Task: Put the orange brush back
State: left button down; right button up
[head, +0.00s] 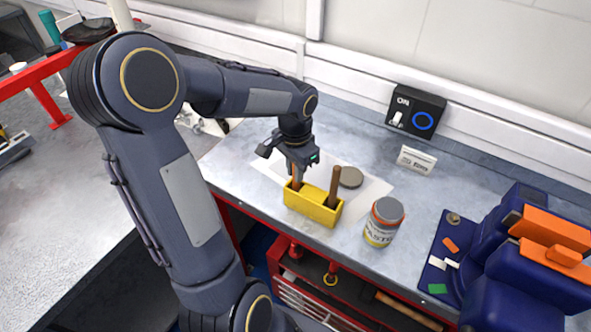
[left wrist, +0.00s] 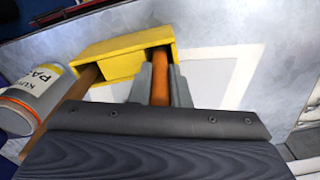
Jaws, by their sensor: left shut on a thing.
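My left gripper (head: 303,166) is over the left end of the yellow holder (head: 312,205), its fingers pointing down and shut on the orange handle of the brush (head: 295,184). In the left wrist view the orange handle (left wrist: 161,82) lies between the two grey fingers (left wrist: 160,88) and runs to the yellow holder (left wrist: 115,56). The brush's lower end is hidden by the holder's wall, so I cannot tell how deep it sits. A second brush with a brown handle (head: 335,184) stands in the holder's right end. My right gripper is not in view.
A paste jar (head: 383,222) with a grey lid stands right of the holder. A round grey disc (head: 351,177) lies behind it on white paper. A switch box (head: 415,110) and white card (head: 416,160) are at the back. A dark blue fixture with orange parts (head: 550,230) fills the right.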

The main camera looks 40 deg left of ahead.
pick_arm(q)
jog(key=shift+f, duration=0.3)
jog(key=shift+f, duration=0.2)
jog(key=c, duration=1.4)
grip_release()
jog(key=shift+o, duration=0.2)
notch_tip(320, 180, up, 12)
jog(key=shift+r, duration=0.1)
jog(key=s+d+f+n+t+h, duration=0.2)
jog(key=s+d, duration=0.4)
jog(key=s, duration=0.1)
jog(key=s+d+f+n+t+h, duration=0.1)
jog(key=s+d+f+n+t, duration=0.1)
jog(key=s+d, duration=0.4)
jog(key=shift+s+d+t+h, duration=0.15)
jog(key=shift+s+t+h, duration=0.25)
jog(key=shift+s+t, duration=0.6)
